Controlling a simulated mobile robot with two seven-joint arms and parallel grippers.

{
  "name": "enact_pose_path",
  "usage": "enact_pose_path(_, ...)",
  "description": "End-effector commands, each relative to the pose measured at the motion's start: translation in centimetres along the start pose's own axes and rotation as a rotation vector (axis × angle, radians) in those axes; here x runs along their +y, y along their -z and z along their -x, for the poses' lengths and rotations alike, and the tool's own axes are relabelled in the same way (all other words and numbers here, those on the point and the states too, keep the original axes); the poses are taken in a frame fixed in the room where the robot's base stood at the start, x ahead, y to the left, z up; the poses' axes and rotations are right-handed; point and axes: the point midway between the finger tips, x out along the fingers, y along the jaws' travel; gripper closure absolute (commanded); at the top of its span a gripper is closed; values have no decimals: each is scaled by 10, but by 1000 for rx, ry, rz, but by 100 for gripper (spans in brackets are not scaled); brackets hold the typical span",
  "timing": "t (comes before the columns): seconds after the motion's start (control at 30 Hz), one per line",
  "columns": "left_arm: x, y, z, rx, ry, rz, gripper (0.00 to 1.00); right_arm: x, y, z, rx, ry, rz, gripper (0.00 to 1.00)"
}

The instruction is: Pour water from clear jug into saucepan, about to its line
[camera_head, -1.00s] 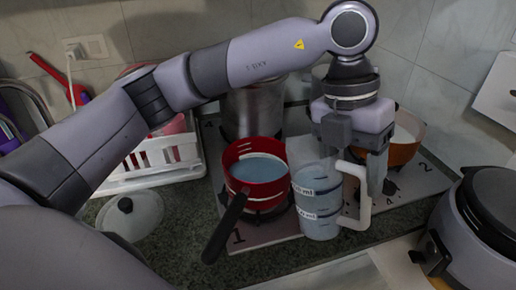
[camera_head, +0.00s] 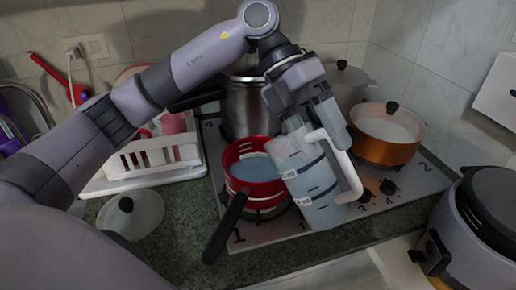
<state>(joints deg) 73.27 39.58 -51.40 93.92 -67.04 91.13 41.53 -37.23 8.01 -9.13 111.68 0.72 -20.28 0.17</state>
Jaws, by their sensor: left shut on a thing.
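The clear jug (camera_head: 310,190) has a white handle, dark lines and labels. It is tilted with its top leaning left, over the right edge of the red saucepan (camera_head: 235,154). My left gripper (camera_head: 322,130) is shut on the jug at its handle, near the top. Bluish water shows in the saucepan, which stands on the front left of the stove with its black handle toward me. A light line shows on its inner wall above the water. I cannot tell whether water is running from the jug. My right gripper is not in view.
An orange pot (camera_head: 385,148) with a glass lid stands right of the jug. A steel pot (camera_head: 247,108) and a grey pot (camera_head: 345,84) are behind. A white rack (camera_head: 150,160) and loose lid (camera_head: 131,213) are left, a rice cooker (camera_head: 480,225) right.

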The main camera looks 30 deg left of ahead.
Motion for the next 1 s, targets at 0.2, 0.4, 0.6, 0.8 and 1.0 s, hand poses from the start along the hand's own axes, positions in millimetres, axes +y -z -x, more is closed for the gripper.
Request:
enact_pose_path(0.2,-2,0,1,1,10,-5,100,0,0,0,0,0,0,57)
enact_pose_path(0.4,-2,0,3,0,22,-4,100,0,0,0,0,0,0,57)
enact_pose_path(0.6,-2,0,4,0,35,-4,100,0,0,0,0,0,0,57)
enact_pose_path(0.8,-2,0,6,0,47,-4,100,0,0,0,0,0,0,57)
enact_pose_path(1.0,-2,0,8,0,58,-4,100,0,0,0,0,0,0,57)
